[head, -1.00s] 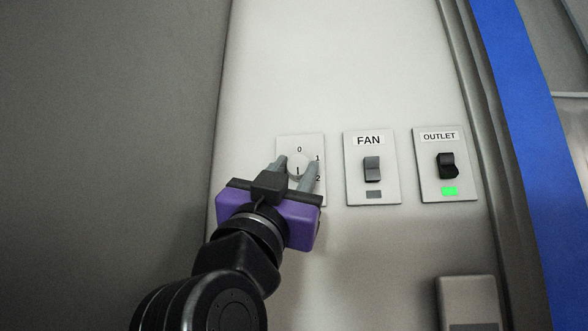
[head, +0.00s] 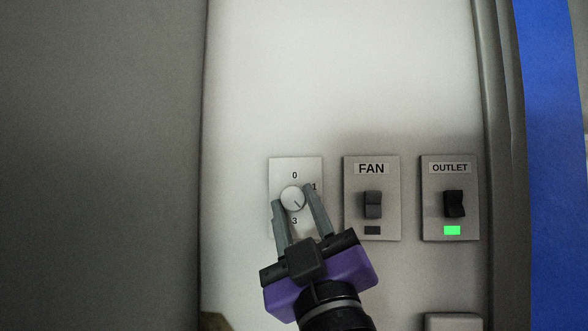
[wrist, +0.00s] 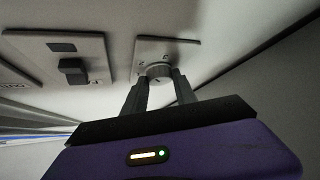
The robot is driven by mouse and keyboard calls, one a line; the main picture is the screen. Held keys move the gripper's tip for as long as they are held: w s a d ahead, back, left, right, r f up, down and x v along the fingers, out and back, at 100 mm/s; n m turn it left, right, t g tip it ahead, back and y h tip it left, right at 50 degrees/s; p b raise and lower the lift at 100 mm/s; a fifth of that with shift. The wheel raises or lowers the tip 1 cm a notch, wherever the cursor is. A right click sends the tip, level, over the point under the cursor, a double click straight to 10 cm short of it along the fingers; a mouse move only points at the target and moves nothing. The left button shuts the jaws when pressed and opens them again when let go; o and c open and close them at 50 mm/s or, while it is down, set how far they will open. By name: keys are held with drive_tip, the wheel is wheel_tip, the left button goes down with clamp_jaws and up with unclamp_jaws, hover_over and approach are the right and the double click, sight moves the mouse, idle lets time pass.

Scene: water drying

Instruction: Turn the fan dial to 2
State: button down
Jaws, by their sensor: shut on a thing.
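The fan dial is a round whitish knob (head: 292,198) on a light plate (head: 283,166) on the pale wall. The labels 0, 1 and 3 show; the 2 is hidden behind a finger of mine. The knob's dark mark points to the lower right. My gripper (head: 293,195) reaches up from below right, one finger on each side of the knob, shut on it. In the wrist view the knob (wrist: 158,70) sits between the two finger tips.
Right of the dial are the FAN switch (head: 372,205), with a dark indicator, and the OUTLET switch (head: 454,204), with a lit green indicator. A blue strip (head: 552,120) stands at the far right. The wall above the plates is bare.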

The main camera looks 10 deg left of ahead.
drive_tip(key=shift+d+r+n+g+y+p, duration=0.1)
drive_tip(key=shift+n+g+y+p, duration=0.75)
drive_tip(key=shift+n, duration=0.5)
drive_tip(key=shift+d+r+n+g+y+p, duration=0.1)
drive_tip(key=shift+n+g+y+p, duration=0.7)
drive_tip(key=shift+n, duration=0.55)
drive_tip(key=shift+n+g, duration=0.25)
drive_tip(key=shift+n, duration=0.15)
drive_tip(key=c, duration=1)
unclamp_jaws()
drive_tip(key=shift+f, duration=0.1)
drive_tip(key=b+v, duration=0.3)
drive_tip(key=v, duration=0.4)
drive_tip(key=shift+s+d+f, duration=0.15)
drive_tip(key=shift+s+d, duration=0.05)
drive_tip(key=shift+s, duration=0.1)
